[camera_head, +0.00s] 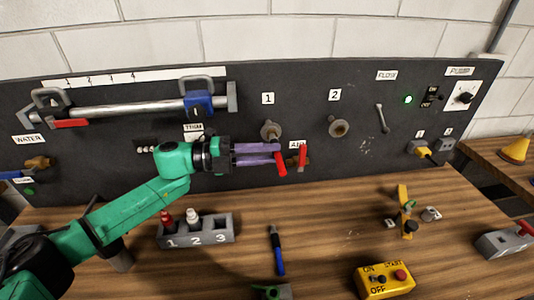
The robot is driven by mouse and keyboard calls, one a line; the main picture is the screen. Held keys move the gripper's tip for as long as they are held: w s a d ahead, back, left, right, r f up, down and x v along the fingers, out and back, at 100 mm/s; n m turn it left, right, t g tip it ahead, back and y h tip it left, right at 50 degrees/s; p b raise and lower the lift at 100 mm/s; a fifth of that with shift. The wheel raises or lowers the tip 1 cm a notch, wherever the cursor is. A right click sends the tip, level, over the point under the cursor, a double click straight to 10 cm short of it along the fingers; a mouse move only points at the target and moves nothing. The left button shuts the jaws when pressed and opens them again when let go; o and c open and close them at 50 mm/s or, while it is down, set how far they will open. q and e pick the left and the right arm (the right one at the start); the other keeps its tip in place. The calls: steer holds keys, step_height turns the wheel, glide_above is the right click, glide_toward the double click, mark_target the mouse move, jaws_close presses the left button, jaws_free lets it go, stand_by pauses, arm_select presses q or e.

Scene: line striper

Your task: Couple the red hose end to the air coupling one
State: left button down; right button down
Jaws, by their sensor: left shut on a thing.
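My left gripper (276,154) reaches in from the left with its purple fingers in front of the dark panel. It is shut on a short red cylinder, which looks like the red hose end (281,168) and tilts down at the fingertips. No hose can be made out behind it. Air coupling one (271,129), a round metal fitting under the label 1, is just above the fingers, apart from the red piece. The AIR valve (302,156), with a red handle, is close to the right of the red piece; its label is partly hidden. My right gripper is not in view.
Coupling two (339,127) is to the right on the panel. A grey numbered rack (196,232) holds a red and a white piece. A blue-black pen-like tool (277,250), a yellow switch box (384,281) and a yellow clamp-like part (405,212) are on the wooden bench.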

arm_select(q)
steer(key=shift+w, duration=0.25)
steer(key=shift+w+a+b, duration=0.1)
steer(key=shift+w+b, duration=0.2)
steer(key=shift+w, duration=0.1)
steer(key=shift+w+a, duration=0.1)
steer(key=c, duration=0.6)
jaws_free()
steer(key=shift+w, duration=0.15)
steer(key=shift+o, duration=0.2)
steer(key=shift+o, duration=1.3)
